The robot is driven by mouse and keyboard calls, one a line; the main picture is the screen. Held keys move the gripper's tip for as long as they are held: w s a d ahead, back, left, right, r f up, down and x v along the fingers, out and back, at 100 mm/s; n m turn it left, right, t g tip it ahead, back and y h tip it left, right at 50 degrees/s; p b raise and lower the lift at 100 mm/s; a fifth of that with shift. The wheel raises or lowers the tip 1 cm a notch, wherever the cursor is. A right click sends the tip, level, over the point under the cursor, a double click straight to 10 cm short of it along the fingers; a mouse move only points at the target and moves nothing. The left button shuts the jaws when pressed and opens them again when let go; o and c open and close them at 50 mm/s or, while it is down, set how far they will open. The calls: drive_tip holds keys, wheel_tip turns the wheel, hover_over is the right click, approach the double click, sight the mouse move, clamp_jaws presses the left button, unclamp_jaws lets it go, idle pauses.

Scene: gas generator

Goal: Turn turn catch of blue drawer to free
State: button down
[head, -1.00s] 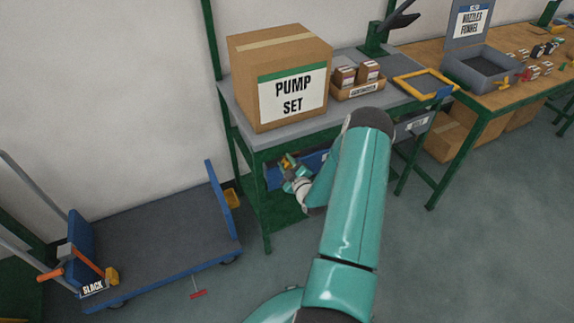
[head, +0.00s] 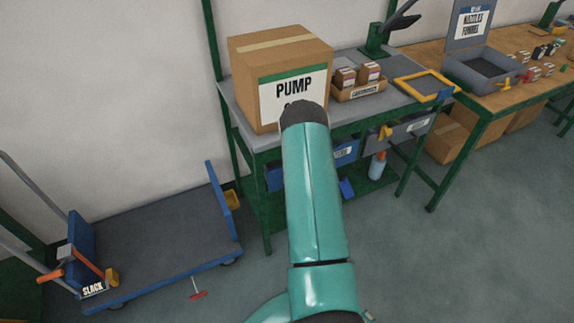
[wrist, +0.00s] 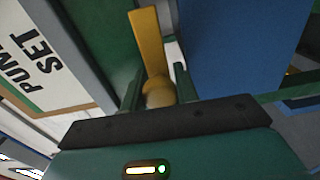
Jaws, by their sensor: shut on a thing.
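The blue drawer (head: 275,178) sits under the grey workbench top, and my arm covers much of its front in the head view. Its blue front (wrist: 238,45) fills the upper right of the wrist view. The yellow turn catch (wrist: 148,42) shows as a flat bar running upward beside that front, with a round knob (wrist: 158,93) at its lower end. My gripper (wrist: 158,88) is shut on the catch, one green finger on each side of the knob. In the head view my gripper is hidden behind my arm.
A pump set box (head: 280,65) stands on the bench (head: 355,112). A grey drawer (head: 412,130) with a yellow catch (head: 386,132) is to the right. A bottle (head: 377,167) stands below it. A blue platform trolley (head: 150,240) is at left. Floor is clear at right.

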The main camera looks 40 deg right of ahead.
drive_tip(key=shift+d, duration=0.15)
idle(0.3)
drive_tip(key=shift+r, duration=0.1)
drive_tip(key=c, duration=1.2)
unclamp_jaws()
drive_tip(key=shift+o, duration=0.7)
drive_tip(key=shift+a+f+n, duration=0.2)
drive_tip(key=shift+n, duration=0.1)
drive_tip(key=shift+s+a, duration=0.1)
drive_tip(key=shift+s, duration=0.05)
